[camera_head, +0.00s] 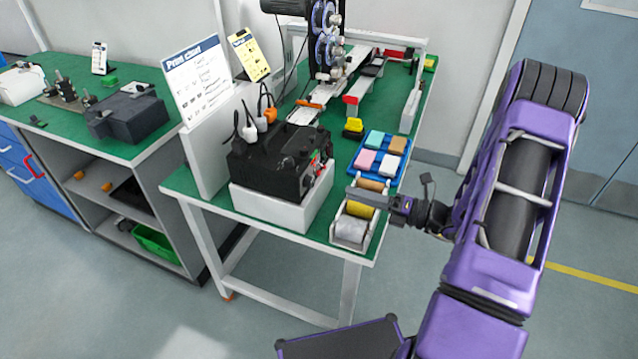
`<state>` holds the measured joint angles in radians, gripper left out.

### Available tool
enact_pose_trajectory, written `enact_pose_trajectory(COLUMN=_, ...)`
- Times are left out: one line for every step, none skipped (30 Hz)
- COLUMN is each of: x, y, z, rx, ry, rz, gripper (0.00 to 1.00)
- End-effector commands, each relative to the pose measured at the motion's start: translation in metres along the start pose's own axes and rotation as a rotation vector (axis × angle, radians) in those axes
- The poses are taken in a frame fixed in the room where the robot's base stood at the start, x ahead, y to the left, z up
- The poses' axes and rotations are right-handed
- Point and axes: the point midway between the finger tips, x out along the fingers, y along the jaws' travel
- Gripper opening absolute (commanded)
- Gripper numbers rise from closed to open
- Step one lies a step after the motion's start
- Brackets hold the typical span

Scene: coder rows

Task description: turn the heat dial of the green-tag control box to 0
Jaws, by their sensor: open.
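A black control box (280,158) sits on a white block (275,209) near the front left of the green-topped bench. Its right side carries small parts with a green patch (315,158) and red bits. That face is seen at a steep angle, so I cannot make out the heat dial or its setting. My gripper (352,196) reaches in from the right, to the right of the box and above a tray of rolls. It is open, holds nothing that I can see, and appears apart from the box.
The tray of rolls (350,243) stands at the bench's front edge, below my gripper. Behind it are a blue tray (373,177) of coloured blocks and a yellow piece (354,125). A printed sign (198,75) stands left of the box. Another green-topped bench (135,148) is left.

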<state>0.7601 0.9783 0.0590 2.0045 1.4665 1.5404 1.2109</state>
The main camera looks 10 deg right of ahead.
Motion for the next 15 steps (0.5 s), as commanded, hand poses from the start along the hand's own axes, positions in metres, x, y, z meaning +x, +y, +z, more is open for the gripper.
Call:
enact_pose_trajectory(x=0.013, y=0.001, z=-0.001, rx=0.001, ry=0.005, rz=0.002, gripper=0.48)
enact_pose_trajectory(x=0.019, y=0.001, z=-0.001, rx=0.001, ry=0.004, rz=0.002, gripper=0.48)
enact_pose_trajectory(x=0.028, y=0.001, z=-0.001, rx=0.001, ry=0.004, rz=0.002, gripper=0.48)
enact_pose_trajectory(x=0.035, y=0.001, z=-0.001, rx=0.001, ry=0.004, rz=0.002, gripper=0.48)
enact_pose_trajectory(x=0.041, y=0.001, z=-0.001, rx=0.001, ry=0.005, rz=0.002, gripper=0.48)
enact_pose_trajectory(x=0.049, y=0.001, z=-0.001, rx=0.001, ry=0.004, rz=0.001, gripper=0.48)
enact_pose_trajectory(x=0.055, y=0.001, z=-0.001, rx=0.0, ry=0.005, rz=0.002, gripper=0.48)
enact_pose_trajectory(x=0.061, y=0.001, z=-0.001, rx=0.0, ry=0.004, rz=0.001, gripper=0.48)
enact_pose_trajectory(x=0.068, y=0.001, z=-0.001, rx=0.0, ry=0.004, rz=0.0, gripper=0.48)
enact_pose_trajectory(x=0.073, y=0.001, z=-0.001, rx=0.0, ry=0.005, rz=0.001, gripper=0.48)
enact_pose_trajectory(x=0.077, y=0.0, z=-0.001, rx=0.0, ry=0.003, rz=0.0, gripper=0.48)
enact_pose_trajectory(x=0.082, y=0.0, z=-0.001, rx=0.0, ry=0.003, rz=0.001, gripper=0.48)
enact_pose_trajectory(x=0.086, y=0.0, z=-0.001, rx=-0.001, ry=0.004, rz=0.001, gripper=0.48)
enact_pose_trajectory(x=0.089, y=0.0, z=-0.001, rx=-0.001, ry=0.003, rz=0.0, gripper=0.48)
enact_pose_trajectory(x=0.092, y=0.0, z=-0.001, rx=-0.001, ry=0.002, rz=-0.001, gripper=0.48)
